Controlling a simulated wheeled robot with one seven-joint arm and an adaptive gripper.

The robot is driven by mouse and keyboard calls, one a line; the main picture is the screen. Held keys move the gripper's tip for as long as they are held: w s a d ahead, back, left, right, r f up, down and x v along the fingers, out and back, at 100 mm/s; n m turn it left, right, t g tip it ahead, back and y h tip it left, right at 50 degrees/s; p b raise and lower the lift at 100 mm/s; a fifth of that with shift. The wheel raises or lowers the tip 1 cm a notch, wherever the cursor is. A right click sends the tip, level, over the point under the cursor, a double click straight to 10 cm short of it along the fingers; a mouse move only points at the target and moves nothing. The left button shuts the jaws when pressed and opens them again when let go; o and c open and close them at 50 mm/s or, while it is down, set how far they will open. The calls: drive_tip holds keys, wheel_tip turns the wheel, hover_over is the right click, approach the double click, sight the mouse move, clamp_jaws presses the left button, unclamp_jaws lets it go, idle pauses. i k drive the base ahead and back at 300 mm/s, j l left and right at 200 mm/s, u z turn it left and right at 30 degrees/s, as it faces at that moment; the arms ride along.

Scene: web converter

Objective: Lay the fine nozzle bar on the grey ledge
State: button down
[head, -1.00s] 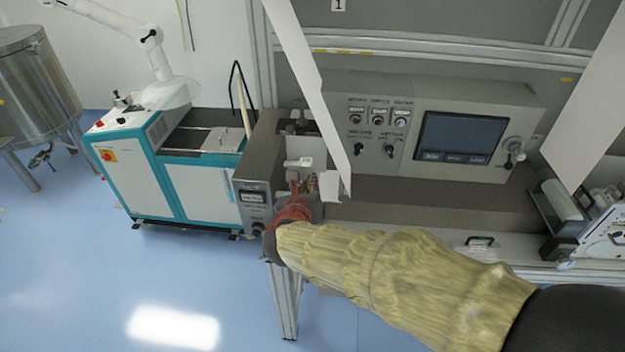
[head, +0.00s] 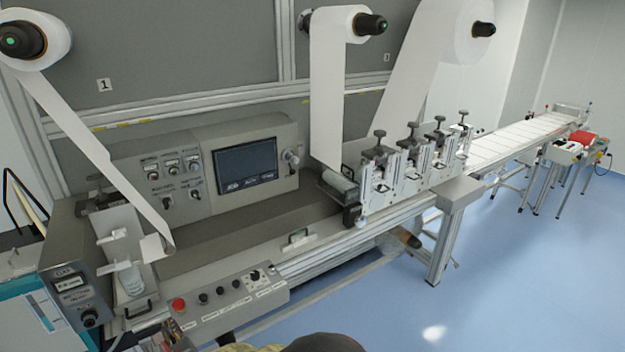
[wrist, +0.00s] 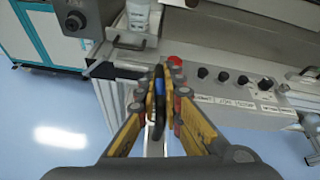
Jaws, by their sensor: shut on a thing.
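In the wrist view, my gripper (wrist: 158,92) is shut on a slim bar (wrist: 159,85), which I take to be the fine nozzle bar. In the head view, only a small part of my gripper (head: 172,330) shows at the bottom edge, below the button panel; the bar cannot be made out there. A long grey ledge (head: 235,232) runs below the screen panel, above and right of my gripper.
A button panel (head: 232,303) with a red stop button projects at the front. A white web (head: 95,150) hangs down to the left end, near a holder with white fittings (head: 122,262). Roller stations (head: 400,165) stand at the right. The grey ledge's middle looks clear.

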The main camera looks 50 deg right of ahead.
sight(460, 186)
drive_tip(key=l+z, duration=0.2)
drive_tip(key=z, duration=0.25)
drive_tip(key=l+z, duration=0.2)
drive_tip(key=z, duration=0.25)
drive_tip(key=i+l+z, duration=0.1)
drive_tip(key=z, duration=0.35)
drive_tip(key=i+l+z, duration=0.1)
drive_tip(key=l+z, duration=0.15)
drive_tip(key=z, duration=0.2)
drive_tip(key=i+l+z, duration=0.5)
drive_tip(key=i+l, duration=0.15)
drive_tip(key=i+l+z, duration=0.25)
drive_tip(key=i, duration=0.25)
drive_tip(key=i+l+z, duration=0.15)
drive_tip(key=i+z, duration=0.15)
drive_tip(key=i, duration=0.15)
drive_tip(key=i+l, duration=0.15)
drive_tip(key=i, duration=0.4)
drive_tip(key=i+l, duration=0.1)
drive_tip(key=i, duration=0.45)
